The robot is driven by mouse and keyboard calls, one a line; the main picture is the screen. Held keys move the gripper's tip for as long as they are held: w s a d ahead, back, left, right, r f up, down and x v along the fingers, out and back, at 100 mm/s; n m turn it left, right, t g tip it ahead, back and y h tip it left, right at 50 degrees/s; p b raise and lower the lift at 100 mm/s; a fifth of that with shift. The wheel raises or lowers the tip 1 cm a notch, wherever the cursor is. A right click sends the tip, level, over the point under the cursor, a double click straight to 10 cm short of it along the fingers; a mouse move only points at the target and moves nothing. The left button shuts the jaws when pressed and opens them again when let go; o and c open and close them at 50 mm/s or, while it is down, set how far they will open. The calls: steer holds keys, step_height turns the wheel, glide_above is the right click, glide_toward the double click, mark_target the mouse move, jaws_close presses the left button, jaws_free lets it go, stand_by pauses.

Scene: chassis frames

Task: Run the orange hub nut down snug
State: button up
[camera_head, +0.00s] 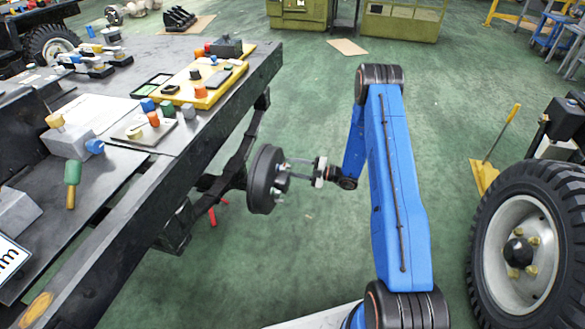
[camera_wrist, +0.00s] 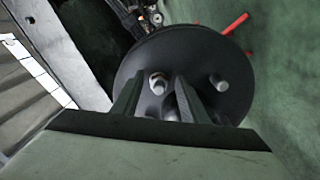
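The dark round hub (camera_head: 262,180) is mounted beside the long dark bench or chassis rail, its face turned toward my arm. My gripper (camera_head: 292,170) reaches in from the right with its fingertips close to the hub face. In the wrist view the hub (camera_wrist: 140,60) fills the middle, and my gripper (camera_wrist: 158,82) has its two fingers apart. A pale stud end or nut (camera_wrist: 157,84) shows between the fingertips, with a small gap on each side. Another bare-looking stud (camera_wrist: 218,83) stands to the right. I cannot make out an orange nut on the hub.
The bench (camera_head: 105,225) on the left carries a yellow tray (camera_head: 212,92), small coloured parts and a green-handled tool (camera_head: 72,183). A large wheel (camera_head: 522,250) stands at the right. Red bars (camera_wrist: 235,24) lie behind the hub. Green floor between is clear.

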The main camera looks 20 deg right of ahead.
steer(key=v, duration=1.7)
steer(key=shift+d, duration=0.2)
steer(key=shift+s, duration=0.1)
